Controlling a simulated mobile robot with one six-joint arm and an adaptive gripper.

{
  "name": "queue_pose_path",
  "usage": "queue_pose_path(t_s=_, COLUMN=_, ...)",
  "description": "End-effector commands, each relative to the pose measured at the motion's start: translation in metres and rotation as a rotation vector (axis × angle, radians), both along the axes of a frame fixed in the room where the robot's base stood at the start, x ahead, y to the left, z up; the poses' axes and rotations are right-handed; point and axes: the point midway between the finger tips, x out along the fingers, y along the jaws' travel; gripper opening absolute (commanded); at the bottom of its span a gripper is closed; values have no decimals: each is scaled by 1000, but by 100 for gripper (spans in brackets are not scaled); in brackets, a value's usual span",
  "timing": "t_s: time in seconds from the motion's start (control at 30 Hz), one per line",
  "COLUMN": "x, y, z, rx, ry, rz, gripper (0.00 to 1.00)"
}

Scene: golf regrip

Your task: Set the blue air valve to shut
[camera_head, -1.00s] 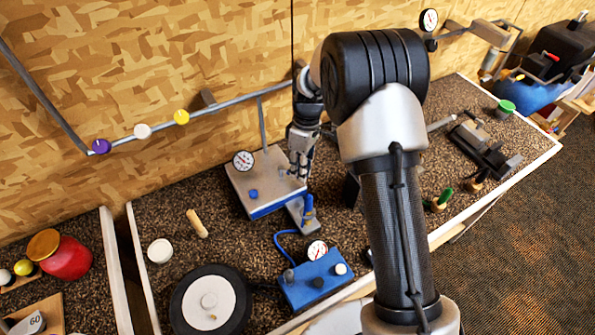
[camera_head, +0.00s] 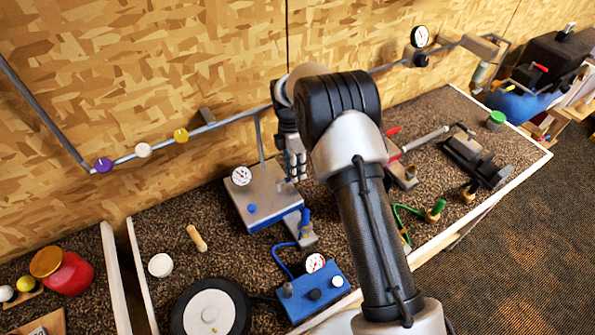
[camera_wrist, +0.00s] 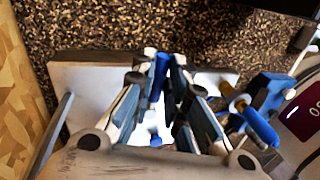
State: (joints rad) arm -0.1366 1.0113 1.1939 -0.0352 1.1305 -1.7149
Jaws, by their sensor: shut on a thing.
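My gripper (camera_head: 295,177) is over the back right part of a grey-topped box with a blue lower edge (camera_head: 270,212). In the wrist view, a slim blue handle (camera_wrist: 160,70) stands between the fingers of my gripper (camera_wrist: 160,85), and they are shut on it; I take it to be the blue air valve's lever. The head view hides this handle behind my fingers, so its angle is unclear there. The box carries a white gauge (camera_head: 241,176) and a small blue knob (camera_head: 251,208). Its top shows pale in the wrist view (camera_wrist: 75,80).
A blue upright handle on a grey block (camera_head: 305,225) stands just right of the box, close to my fingers. A blue hose (camera_head: 283,262) runs near a blue gauge unit (camera_head: 312,290). A wall pipe (camera_head: 215,127) passes behind. Red-handled (camera_head: 393,132) and green-handled (camera_head: 438,207) items lie right of my arm.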

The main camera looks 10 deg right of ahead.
Motion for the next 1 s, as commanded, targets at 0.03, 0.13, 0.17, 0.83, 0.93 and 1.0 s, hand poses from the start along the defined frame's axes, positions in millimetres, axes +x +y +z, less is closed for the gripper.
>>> queue_pose_path(t_s=0.03, x=2, y=2, z=1, rx=1, ry=-2, rz=22, gripper=0)
queue_pose_path(t_s=0.13, x=4, y=3, z=1, rx=1, ry=-2, rz=60, gripper=0)
queue_pose_path(t_s=0.17, x=5, y=3, z=1, rx=1, ry=-2, rz=70, gripper=0)
queue_pose_path(t_s=0.83, x=7, y=4, z=1, rx=1, ry=-2, rz=116, gripper=16)
queue_pose_path(t_s=0.93, x=7, y=4, z=1, rx=1, ry=-2, rz=115, gripper=22)
queue_pose_path(t_s=1.0, x=7, y=4, z=1, rx=1, ry=-2, rz=115, gripper=27)
